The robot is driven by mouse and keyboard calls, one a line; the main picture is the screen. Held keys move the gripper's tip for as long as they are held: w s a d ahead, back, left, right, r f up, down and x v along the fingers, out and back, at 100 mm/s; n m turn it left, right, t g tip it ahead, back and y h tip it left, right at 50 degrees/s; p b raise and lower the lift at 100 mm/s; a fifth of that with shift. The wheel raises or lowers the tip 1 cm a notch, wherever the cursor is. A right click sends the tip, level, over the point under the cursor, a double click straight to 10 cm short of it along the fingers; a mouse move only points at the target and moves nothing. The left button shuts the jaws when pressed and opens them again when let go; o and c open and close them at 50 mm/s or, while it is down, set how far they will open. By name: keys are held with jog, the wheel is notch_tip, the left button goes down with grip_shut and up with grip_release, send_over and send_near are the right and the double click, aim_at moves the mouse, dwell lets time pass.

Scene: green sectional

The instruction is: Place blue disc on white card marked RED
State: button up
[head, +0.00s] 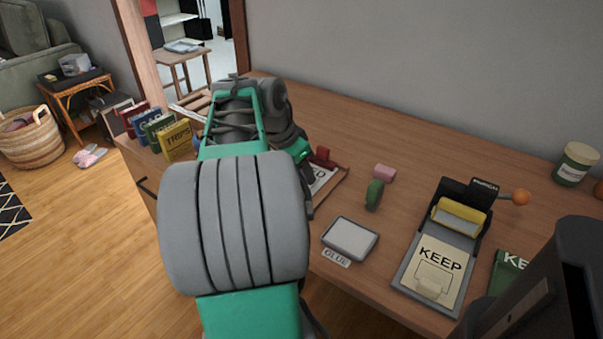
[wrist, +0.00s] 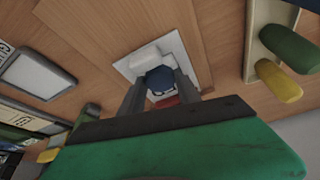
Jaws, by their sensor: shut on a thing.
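In the wrist view my gripper (wrist: 161,88) is shut on the blue disc (wrist: 160,76), which sits between the two fingertips. I cannot tell whether the disc touches the card. In the head view my arm hides the gripper and the disc. Part of a white card (head: 322,180) shows there beside my arm, with the end of a printed word that reads "D". A red block (head: 323,157) stands at its far edge.
A pink block (head: 384,172) and a green piece (head: 374,195) stand right of the card. A grey-rimmed pad (head: 350,238) lies nearer, by a GLUE label (head: 336,257). A KEEP press (head: 435,260) stands at the right. Several labelled boxes (head: 175,140) stand at the left.

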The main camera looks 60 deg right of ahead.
jog(key=shift+f, duration=0.1)
jog(key=o, duration=1.3)
jog(key=shift+a+r, duration=0.1)
jog(key=shift+r, duration=0.4)
jog(key=p+v, duration=0.5)
jog(key=v, duration=0.6)
jog(key=w+a+f+n+t, duration=0.1)
jog(key=w+a+f+n, duration=0.3)
jog(key=a, duration=0.3)
jog(key=w+a+f+n+t+y, duration=0.1)
jog(key=w+a+n, duration=0.35)
jog(key=a, duration=0.25)
jog(key=w+a+f+n+t, duration=0.2)
jog(key=w+a+f+n, duration=0.15)
jog(key=a+n, duration=0.3)
jog(key=s+a+f+n+y, duration=0.1)
jog(key=a+f+n, duration=0.2)
jog(key=a, duration=0.6)
jog(key=s+a+f+n+y, duration=0.1)
jog(key=a+f+n+y, duration=0.1)
jog(key=a, duration=0.7)
jog(key=f+n, duration=0.1)
jog(key=n, duration=0.1)
jog(key=shift+f+n, duration=0.15)
jog(key=shift+n, duration=0.25)
